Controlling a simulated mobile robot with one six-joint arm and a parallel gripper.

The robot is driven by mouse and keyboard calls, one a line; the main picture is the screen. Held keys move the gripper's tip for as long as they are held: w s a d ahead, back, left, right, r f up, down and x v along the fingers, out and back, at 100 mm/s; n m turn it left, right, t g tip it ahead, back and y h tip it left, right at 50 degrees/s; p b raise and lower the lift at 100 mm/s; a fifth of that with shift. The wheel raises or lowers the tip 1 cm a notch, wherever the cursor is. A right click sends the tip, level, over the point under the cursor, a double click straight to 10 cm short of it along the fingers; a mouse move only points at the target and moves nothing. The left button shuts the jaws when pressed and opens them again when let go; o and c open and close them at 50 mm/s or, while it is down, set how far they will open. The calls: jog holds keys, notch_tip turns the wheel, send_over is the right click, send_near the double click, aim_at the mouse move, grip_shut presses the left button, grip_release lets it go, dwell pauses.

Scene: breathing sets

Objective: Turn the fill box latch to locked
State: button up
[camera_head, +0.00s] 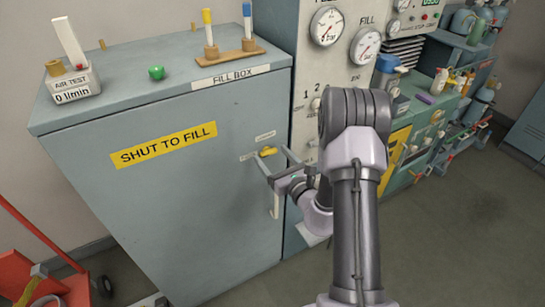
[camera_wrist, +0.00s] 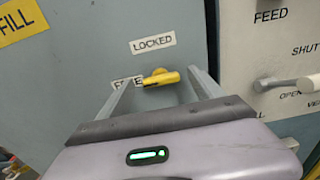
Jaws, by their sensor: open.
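The fill box (camera_head: 185,190) is a grey-blue cabinet with its front door closed. A yellow latch (camera_head: 268,151) sits on the upper right of the door; in the wrist view the latch (camera_wrist: 162,78) lies nearly level. The FREE label (camera_wrist: 127,82) is at its left, partly hidden by a finger. The LOCKED label (camera_wrist: 152,44) is above it. My gripper (camera_head: 271,154) is open at the latch, and in the wrist view its fingers (camera_wrist: 165,76) stand on either side of it. I cannot tell whether either finger touches it.
A pale vertical door handle (camera_head: 276,201) is just below my gripper. The panel with gauges (camera_head: 326,26) and valve levers (camera_wrist: 290,84) is close on the right. An air test block (camera_head: 74,84) and a wooden stand (camera_head: 230,57) are on the box top.

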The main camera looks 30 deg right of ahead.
jog(key=shift+w, duration=0.35)
jog(key=c, duration=1.4)
jog(key=m+p, duration=0.3)
jog(key=shift+d+r+m, duration=0.1)
jog(key=shift+r+m, duration=0.05)
jog(key=shift+m, duration=0.25)
jog(key=m+p, duration=0.1)
jog(key=m, duration=0.1)
jog(key=m+p, duration=0.2)
jog(key=shift+d+f+m, duration=0.1)
jog(key=shift+f+m, duration=0.1)
jog(key=shift+m, duration=0.2)
